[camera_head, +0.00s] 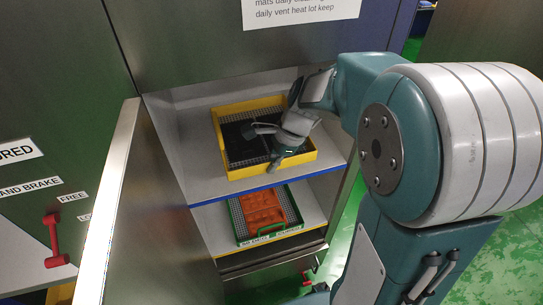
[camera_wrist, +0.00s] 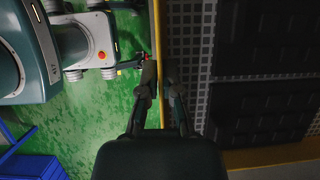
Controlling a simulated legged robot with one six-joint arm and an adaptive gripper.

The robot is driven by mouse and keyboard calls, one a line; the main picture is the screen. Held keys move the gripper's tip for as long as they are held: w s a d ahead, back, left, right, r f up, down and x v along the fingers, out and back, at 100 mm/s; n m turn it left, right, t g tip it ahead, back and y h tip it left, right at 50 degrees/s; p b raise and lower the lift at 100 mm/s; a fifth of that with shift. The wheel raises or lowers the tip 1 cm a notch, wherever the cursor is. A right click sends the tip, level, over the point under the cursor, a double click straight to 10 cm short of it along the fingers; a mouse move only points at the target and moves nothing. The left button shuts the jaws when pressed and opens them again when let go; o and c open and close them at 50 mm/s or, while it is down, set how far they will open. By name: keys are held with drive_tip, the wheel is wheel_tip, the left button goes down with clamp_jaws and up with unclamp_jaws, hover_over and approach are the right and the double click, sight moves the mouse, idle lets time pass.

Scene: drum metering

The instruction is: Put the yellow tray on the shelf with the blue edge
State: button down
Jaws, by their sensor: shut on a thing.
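The yellow tray (camera_head: 245,172) is in the upper bay of the open cabinet, over the shelf with the blue edge (camera_head: 262,190). It looks about level, and its front wall is just behind the blue edge. I cannot tell whether its underside touches the shelf. Dark blocks lie on its grey grid floor. My gripper (camera_head: 274,164) reaches down at the tray's front wall. In the wrist view my gripper's fingers (camera_wrist: 161,84) straddle the yellow tray's wall (camera_wrist: 158,28) and are shut on it.
A lower shelf holds a green tray (camera_head: 240,236) with an orange insert (camera_head: 263,209). The open cabinet door (camera_head: 108,200) stands at the left. A red handle (camera_head: 54,240) is further left. In the wrist view, green floor (camera_wrist: 100,110) and a blue object (camera_wrist: 30,166) show outside the tray.

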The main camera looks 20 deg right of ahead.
sight(283, 160)
drive_tip(key=shift+w+f, duration=0.1)
drive_tip(key=shift+f, duration=2.6)
drive_tip(key=c, duration=0.7)
unclamp_jaws()
drive_tip(key=v, duration=0.7)
drive_tip(key=shift+r, duration=0.2)
